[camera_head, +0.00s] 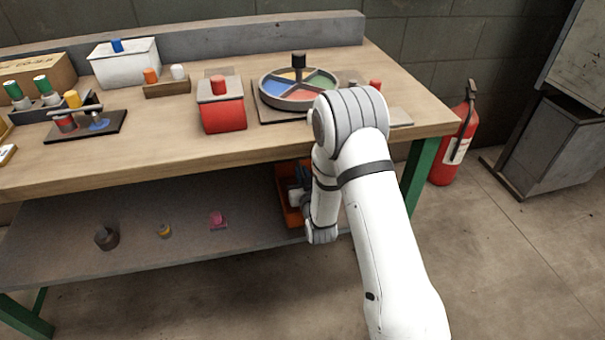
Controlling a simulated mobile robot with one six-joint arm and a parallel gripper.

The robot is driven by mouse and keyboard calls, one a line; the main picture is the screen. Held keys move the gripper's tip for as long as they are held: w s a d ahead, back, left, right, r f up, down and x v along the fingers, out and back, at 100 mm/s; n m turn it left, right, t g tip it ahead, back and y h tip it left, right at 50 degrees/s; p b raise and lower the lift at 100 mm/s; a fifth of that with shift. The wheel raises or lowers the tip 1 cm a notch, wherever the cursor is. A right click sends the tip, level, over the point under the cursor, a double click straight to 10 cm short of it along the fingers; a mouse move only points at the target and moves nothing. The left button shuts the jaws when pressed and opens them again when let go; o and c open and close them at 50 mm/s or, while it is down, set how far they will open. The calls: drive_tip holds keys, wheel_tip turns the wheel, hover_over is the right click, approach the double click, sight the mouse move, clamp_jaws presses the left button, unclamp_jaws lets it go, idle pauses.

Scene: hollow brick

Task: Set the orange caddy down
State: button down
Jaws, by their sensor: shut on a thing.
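The orange caddy (286,196) shows at the right part of the lower grey shelf (150,245), under the tabletop. Whether the caddy's base touches the shelf cannot be told.
On the lower shelf stand a dark cup (106,238), a small yellow piece (165,231) and a pink piece (218,220). The tabletop (150,165) above holds a red box (222,115), a coloured round tray (270,101) and other items. A green table leg (421,180) stands right of my arm.

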drive_tip(key=shift+f+b, duration=0.55)
drive_tip(key=shift+b, duration=0.05)
drive_tip(key=c, duration=1.4)
unclamp_jaws()
drive_tip(key=shift+s, duration=0.15)
